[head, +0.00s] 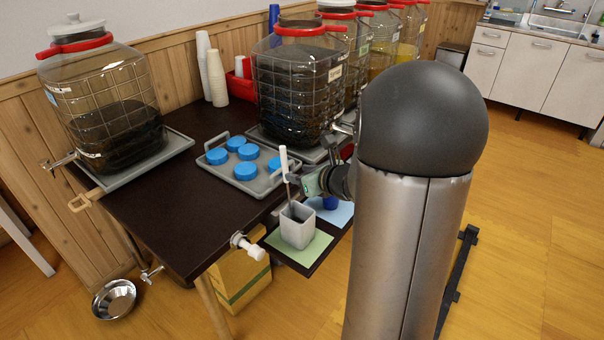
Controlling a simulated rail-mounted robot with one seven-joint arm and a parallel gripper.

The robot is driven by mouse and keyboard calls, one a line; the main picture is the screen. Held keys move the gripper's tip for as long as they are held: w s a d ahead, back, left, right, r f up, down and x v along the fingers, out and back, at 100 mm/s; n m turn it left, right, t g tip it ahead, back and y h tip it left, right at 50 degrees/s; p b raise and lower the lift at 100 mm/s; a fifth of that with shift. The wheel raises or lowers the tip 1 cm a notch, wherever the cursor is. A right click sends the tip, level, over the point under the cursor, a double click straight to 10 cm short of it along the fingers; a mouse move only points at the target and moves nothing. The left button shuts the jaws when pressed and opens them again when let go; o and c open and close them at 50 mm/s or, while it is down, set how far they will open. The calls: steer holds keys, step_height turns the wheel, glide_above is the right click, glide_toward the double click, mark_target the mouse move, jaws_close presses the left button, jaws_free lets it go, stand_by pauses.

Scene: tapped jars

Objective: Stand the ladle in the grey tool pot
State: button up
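The grey tool pot (297,228) stands upright on a green mat at the front right of the dark table. The ladle (284,160) has a white handle pointing up, tilted slightly left. Its thin shaft runs down to the pot's opening, and its lower end is hidden by the pot. My gripper (293,180) comes in from the right, just above the pot, with its fingers at the lower part of the handle. It looks shut on the ladle, though the fingers are small here.
A grey tray (250,187) with several blue lids lies behind the pot. A blue cup (330,202) stands on a blue mat right of it. A white-ended tap (250,247) juts out left of the pot. Large tapped jars (300,90) line the back. My column blocks the right.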

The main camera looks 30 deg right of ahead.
steer(key=shift+s, duration=0.1)
steer(key=p+v, duration=0.2)
steer(key=v, duration=1.5)
steer(key=shift+r, duration=0.2)
steer(key=shift+a, duration=0.1)
steer(key=s+a+r+n+g+y+p, duration=0.1)
steer(key=s+a+n+g+y+p, duration=0.2)
steer(key=a+n, duration=0.45)
steer(key=a+n+g+y+p, duration=0.15)
steer(key=a+n+g, duration=0.25)
steer(key=a+n, duration=0.4)
steer(key=s+a+r+n+g+h+p, duration=0.1)
steer(key=s+a+n+g+h+p, duration=0.1)
steer(key=n, duration=0.7)
steer(key=s+a+n+g+h+p, duration=0.3)
steer(key=s+n+h, duration=0.2)
steer(key=n, duration=0.4)
steer(key=shift+s+r+g+p, duration=0.3)
steer(key=shift+s+r+p, duration=0.1)
steer(key=shift+s, duration=0.3)
